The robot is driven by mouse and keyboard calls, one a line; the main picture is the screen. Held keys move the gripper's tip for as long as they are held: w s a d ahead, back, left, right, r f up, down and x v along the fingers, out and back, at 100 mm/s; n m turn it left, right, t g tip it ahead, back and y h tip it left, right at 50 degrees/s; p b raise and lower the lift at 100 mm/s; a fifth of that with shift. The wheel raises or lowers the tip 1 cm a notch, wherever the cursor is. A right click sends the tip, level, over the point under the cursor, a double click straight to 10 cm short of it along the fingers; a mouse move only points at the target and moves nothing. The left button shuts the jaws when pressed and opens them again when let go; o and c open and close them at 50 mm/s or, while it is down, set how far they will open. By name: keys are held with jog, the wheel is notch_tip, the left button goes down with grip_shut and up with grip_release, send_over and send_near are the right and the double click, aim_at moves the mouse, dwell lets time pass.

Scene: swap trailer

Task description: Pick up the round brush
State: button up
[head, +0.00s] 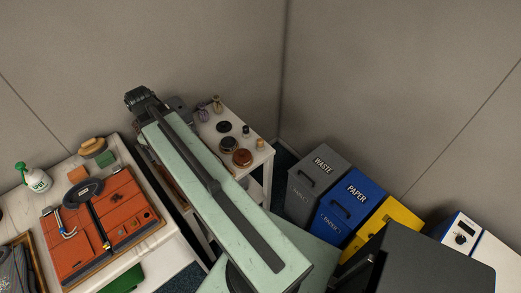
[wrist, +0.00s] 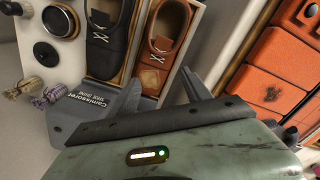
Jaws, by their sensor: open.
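I cannot tell for sure which item is the round brush. A round brown-topped item (head: 243,157) lies near the front of the small white table, next to a dark round tin (head: 228,144). In the wrist view a round tin (wrist: 60,20) and a dark disc (wrist: 45,53) show at the upper left. A tan tufted item (wrist: 22,86) and a purple one (wrist: 52,95) lie below them. My gripper (wrist: 160,88) is open and empty, its fingers apart near the shoe trays. In the head view its end (head: 142,98) is at the table's far left.
A dark shoe (wrist: 105,35) and a brown shoe (wrist: 165,38) lie in trays by my fingers. The left bench holds an orange case (head: 95,230), a spray bottle (head: 34,177) and an oval brush-like item (head: 93,147). Waste (head: 318,180) and paper bins (head: 350,205) stand right.

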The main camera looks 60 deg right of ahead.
jog(key=s+d+f+n+b, duration=0.1)
jog(key=s+d+f+b, duration=0.15)
jog(key=d, duration=0.55)
jog(key=s+d+f+n+b, duration=0.1)
jog(key=s+d+f, duration=0.25)
jog(key=d, duration=0.55)
jog(key=n+b, duration=0.3)
jog(key=n, duration=0.1)
send_over(260, 140)
jog(key=f, duration=0.2)
jog(key=shift+s+f, duration=0.2)
jog(key=shift+f, duration=0.15)
notch_tip(260, 140, down, 8)
jog(key=b, duration=0.8)
jog(key=shift+w, duration=0.15)
jog(key=shift+r, duration=0.15)
grip_shut()
